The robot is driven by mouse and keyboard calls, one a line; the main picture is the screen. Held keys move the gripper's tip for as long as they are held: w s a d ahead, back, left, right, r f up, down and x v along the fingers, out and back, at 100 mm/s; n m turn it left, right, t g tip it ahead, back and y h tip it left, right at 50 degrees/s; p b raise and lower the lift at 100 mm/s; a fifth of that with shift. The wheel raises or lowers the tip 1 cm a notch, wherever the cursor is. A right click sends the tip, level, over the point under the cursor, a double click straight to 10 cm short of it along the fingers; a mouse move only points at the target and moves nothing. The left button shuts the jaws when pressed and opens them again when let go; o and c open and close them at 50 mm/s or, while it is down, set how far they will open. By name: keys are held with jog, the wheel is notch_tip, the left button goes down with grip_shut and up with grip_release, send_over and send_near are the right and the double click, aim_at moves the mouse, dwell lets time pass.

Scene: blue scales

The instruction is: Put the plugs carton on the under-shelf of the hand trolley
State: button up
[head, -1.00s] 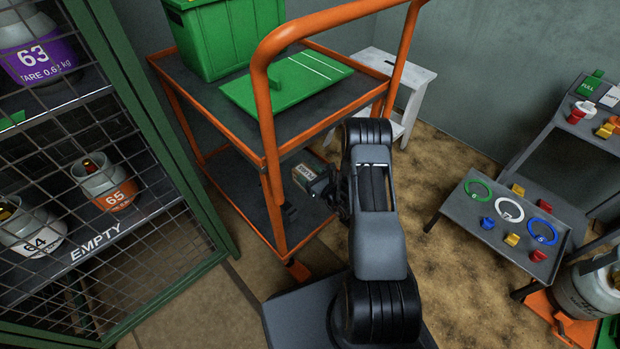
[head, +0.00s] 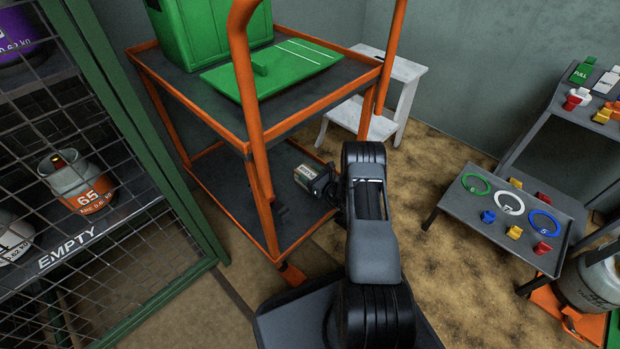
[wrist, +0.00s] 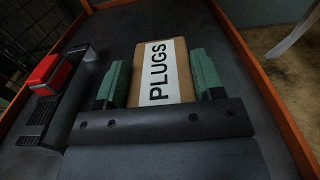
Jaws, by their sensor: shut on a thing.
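The plugs carton (wrist: 160,75) is a small brown box with a white label reading PLUGS. In the wrist view it lies between the green fingers of my gripper (wrist: 160,85), which is shut on it. In the head view the carton (head: 305,175) shows small, over the dark under-shelf (head: 225,180) of the orange hand trolley (head: 258,100). The under-shelf (wrist: 120,25) also shows in the wrist view beneath and around the carton. I cannot tell whether the carton touches the shelf. My arm hides part of my gripper in the head view.
A red-topped item (wrist: 48,75) is at left in the wrist view. The trolley's top deck holds a green crate (head: 215,30) and a green board (head: 275,70). A white stool (head: 375,100) stands behind. A mesh cage (head: 90,150) is left, a grey ring table (head: 500,235) right.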

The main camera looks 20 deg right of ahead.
jog(key=shift+f, duration=0.35)
jog(key=o, duration=1.1)
jog(key=shift+r, duration=0.15)
jog(key=p+v, duration=0.4)
jog(key=v, duration=0.8)
